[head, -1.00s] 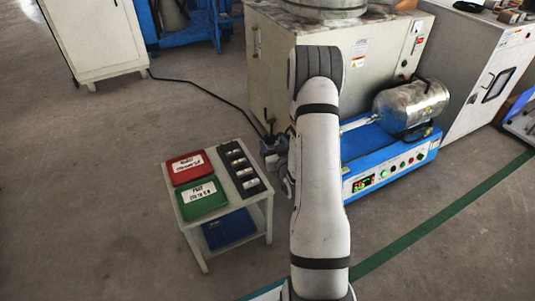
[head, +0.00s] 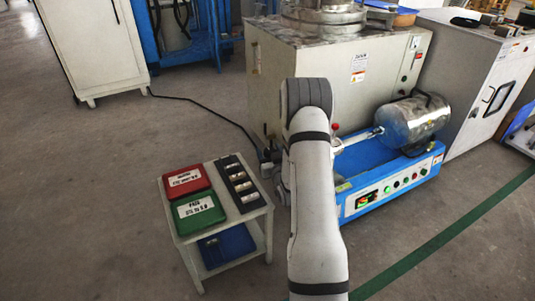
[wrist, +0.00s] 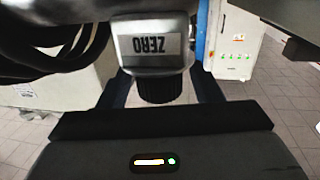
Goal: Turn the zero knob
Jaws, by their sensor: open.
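The black ribbed zero knob (wrist: 160,90) shows in the wrist view, below a grey housing with a white label (wrist: 152,45) reading ZERO upside down. My gripper (wrist: 162,85) is open, with one dark finger on each side of the knob. Gaps show between the fingers and the knob's sides, and nothing is held. In the head view my arm covers the knob and most of my gripper.
A blue machine (head: 355,203) with a silver cylinder (head: 411,122) stands right of my arm. A small white table (head: 247,222) with red (head: 187,181) and green (head: 198,211) trays is at left. A large cream cabinet (head: 385,75) stands behind. Floor at left is open.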

